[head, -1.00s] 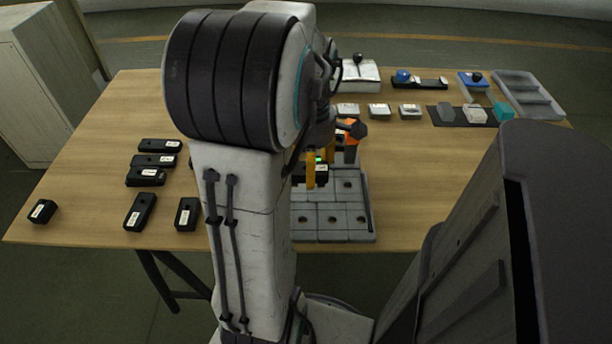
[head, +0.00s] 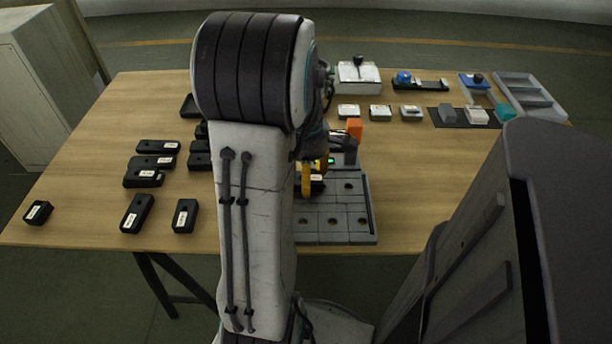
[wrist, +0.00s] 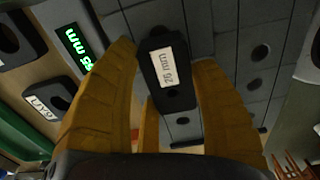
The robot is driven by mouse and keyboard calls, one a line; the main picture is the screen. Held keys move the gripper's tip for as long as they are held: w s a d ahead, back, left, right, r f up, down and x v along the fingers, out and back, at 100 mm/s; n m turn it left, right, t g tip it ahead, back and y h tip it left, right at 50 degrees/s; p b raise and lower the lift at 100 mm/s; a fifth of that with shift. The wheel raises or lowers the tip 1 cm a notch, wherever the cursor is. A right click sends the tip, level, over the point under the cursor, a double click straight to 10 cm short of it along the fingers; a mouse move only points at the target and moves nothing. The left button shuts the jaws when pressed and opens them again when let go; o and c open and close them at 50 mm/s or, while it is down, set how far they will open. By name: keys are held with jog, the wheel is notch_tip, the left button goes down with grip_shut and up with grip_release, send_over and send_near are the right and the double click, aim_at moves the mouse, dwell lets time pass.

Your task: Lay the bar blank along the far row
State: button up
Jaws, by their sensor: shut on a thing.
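A black bar blank (wrist: 172,85) with a white label reading "26 mm" or similar is between the yellow fingers of my gripper (wrist: 166,62) in the wrist view. In the head view my gripper (head: 307,178) and the blank's dark end (head: 317,184) are over the grey grid plate (head: 334,238), partly hidden by my arm. The plate has rows of square cells with round holes. I cannot tell whether the blank touches the plate. My gripper is shut on the blank.
A green lit display (wrist: 77,50) sits beside the plate. Several black labelled blanks (head: 137,214) lie on the table's left. Small blocks, a dark mat and a grey tray (head: 526,97) line the far right. The table's right-middle is clear.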

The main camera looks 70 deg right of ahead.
jog(key=o, duration=0.8)
jog(key=shift+f, duration=0.15)
jog(key=o, duration=0.4)
notch_tip(320, 180, up, 12)
jog(key=p, duration=0.3)
jog(key=shift+r, duration=0.25)
